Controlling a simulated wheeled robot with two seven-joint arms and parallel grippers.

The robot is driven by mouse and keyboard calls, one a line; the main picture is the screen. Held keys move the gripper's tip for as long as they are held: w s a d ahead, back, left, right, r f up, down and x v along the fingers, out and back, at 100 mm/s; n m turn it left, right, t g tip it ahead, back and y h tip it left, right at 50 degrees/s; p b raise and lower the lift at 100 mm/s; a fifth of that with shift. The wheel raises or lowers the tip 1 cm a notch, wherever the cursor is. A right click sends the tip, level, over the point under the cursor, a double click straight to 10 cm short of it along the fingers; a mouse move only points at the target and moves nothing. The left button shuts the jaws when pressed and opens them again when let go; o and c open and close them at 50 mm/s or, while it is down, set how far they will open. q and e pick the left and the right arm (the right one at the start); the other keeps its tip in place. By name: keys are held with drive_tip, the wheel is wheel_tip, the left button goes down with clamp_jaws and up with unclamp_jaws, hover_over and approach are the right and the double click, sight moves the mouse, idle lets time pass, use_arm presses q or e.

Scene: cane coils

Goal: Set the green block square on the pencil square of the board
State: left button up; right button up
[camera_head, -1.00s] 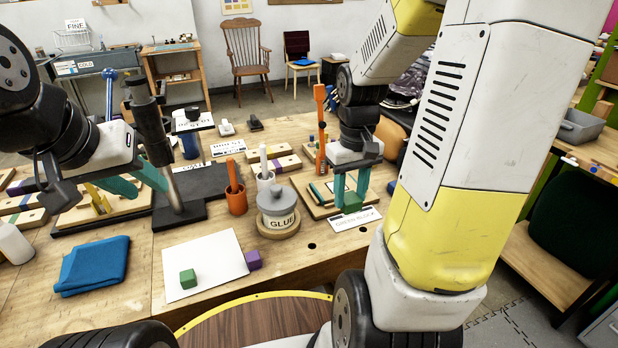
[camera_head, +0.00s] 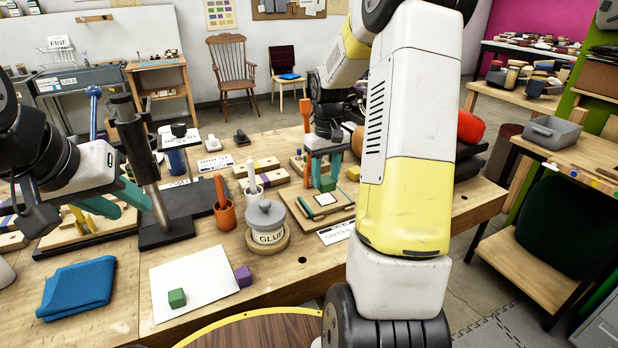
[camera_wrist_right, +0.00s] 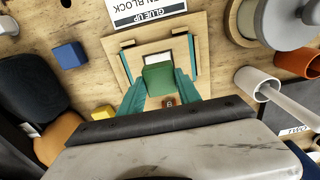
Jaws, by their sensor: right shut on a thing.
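My right gripper (camera_head: 325,178) is shut on a green block (camera_head: 327,184), held over the wooden board (camera_head: 338,212). In the right wrist view, the green block (camera_wrist_right: 158,78) is between the teal fingers and partly covers the white pencil square (camera_wrist_right: 153,56). That white square also shows in the head view (camera_head: 325,199), just in front of the block. The gap under the block is hard to judge. My left gripper (camera_head: 122,206) is at the left with its teal fingers apart and nothing seen between them.
A glue pot (camera_head: 266,222) and an orange cup (camera_head: 228,210) stand left of the board. A label card (camera_head: 337,232) lies in front. Another green block (camera_head: 177,298) sits on white paper (camera_head: 205,270), beside a purple block (camera_head: 243,276). A blue cloth (camera_head: 78,288) lies left.

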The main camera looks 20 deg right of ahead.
sight(326, 180)
drive_tip(key=shift+s+f, duration=0.1)
drive_tip(key=shift+f, duration=1.55)
drive_tip(key=o, duration=1.3)
drive_tip(key=shift+f, duration=0.15)
drive_tip(key=shift+o, duration=0.2)
wheel_tip(326, 180, up, 12)
drive_tip(key=s+a+r+t, duration=0.3)
drive_tip(key=s+a+r, duration=0.35)
drive_tip(key=s, duration=0.25)
drive_tip(key=s+a+t+y, duration=0.1)
drive_tip(key=s+a, duration=0.2)
drive_tip(key=s, duration=0.3)
drive_tip(key=s+a+r+m+t+y, duration=0.1)
drive_tip(key=s+a+t, duration=0.1)
drive_tip(key=s, duration=0.5)
drive_tip(key=shift+a+r, duration=0.25)
drive_tip(key=shift+a, duration=0.2)
